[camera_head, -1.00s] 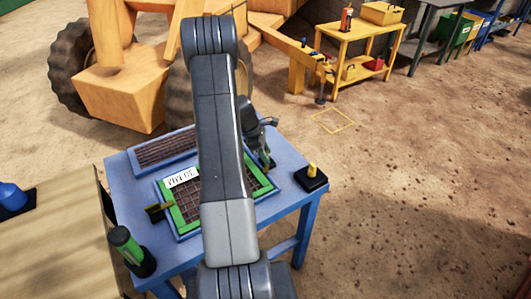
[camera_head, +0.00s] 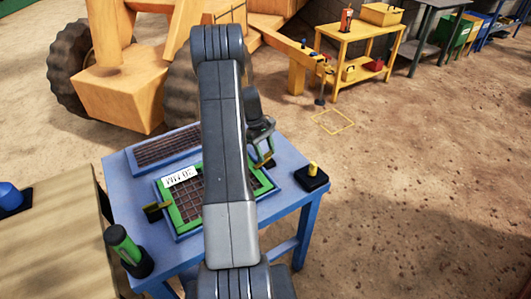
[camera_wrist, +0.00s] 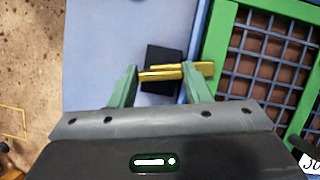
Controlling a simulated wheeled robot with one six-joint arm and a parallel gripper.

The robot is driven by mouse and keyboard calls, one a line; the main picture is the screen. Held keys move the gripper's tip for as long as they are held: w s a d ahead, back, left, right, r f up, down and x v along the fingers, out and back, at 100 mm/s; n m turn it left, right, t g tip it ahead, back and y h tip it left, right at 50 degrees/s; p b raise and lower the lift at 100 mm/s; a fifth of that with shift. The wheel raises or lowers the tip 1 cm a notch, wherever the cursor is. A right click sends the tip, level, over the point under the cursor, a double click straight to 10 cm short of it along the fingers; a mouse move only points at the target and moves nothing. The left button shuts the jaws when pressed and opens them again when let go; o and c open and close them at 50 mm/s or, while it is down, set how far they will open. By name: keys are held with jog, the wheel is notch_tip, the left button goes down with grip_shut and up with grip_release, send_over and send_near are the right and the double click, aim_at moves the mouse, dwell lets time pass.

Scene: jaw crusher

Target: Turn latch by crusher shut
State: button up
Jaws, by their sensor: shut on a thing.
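The latch by the crusher has a yellow handle (camera_wrist: 160,75) over a black base plate (camera_wrist: 162,54), beside the green screen frame (camera_wrist: 216,50) in the wrist view. My gripper (camera_wrist: 160,83) has its green fingers on either side of the handle and is shut on it. The handle lies roughly crosswise between the fingers. In the head view my gripper (camera_head: 262,157) is at the right edge of the screen, partly hidden by my arm. A second latch (camera_head: 155,211), dark with a yellowish part, sits at the left edge of the screen.
The blue table (camera_head: 125,190) carries a green-framed mesh screen with a white label (camera_head: 180,177). A black block with a yellow knob (camera_head: 312,175) stands right of my gripper. A green cylinder (camera_head: 122,242) stands at the front left. A yellow work table (camera_head: 350,40) is farther back.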

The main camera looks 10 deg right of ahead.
jog(key=shift+w+d+m+y, duration=0.1)
jog(key=shift+m+y, duration=0.4)
jog(key=shift+m, duration=1)
jog(key=o, duration=1)
jog(key=shift+b, duration=0.3)
jog(key=v, duration=0.9)
jog(key=b+v, duration=0.1)
jog(key=v, duration=0.3)
jog(key=shift+w+r, duration=0.3)
jog(key=shift+w, duration=0.1)
jog(key=x, duration=0.9)
jog(key=p+x, duration=0.1)
jog(key=x, duration=0.4)
jog(key=shift+s+r, duration=0.15)
jog(key=shift+s, duration=0.15)
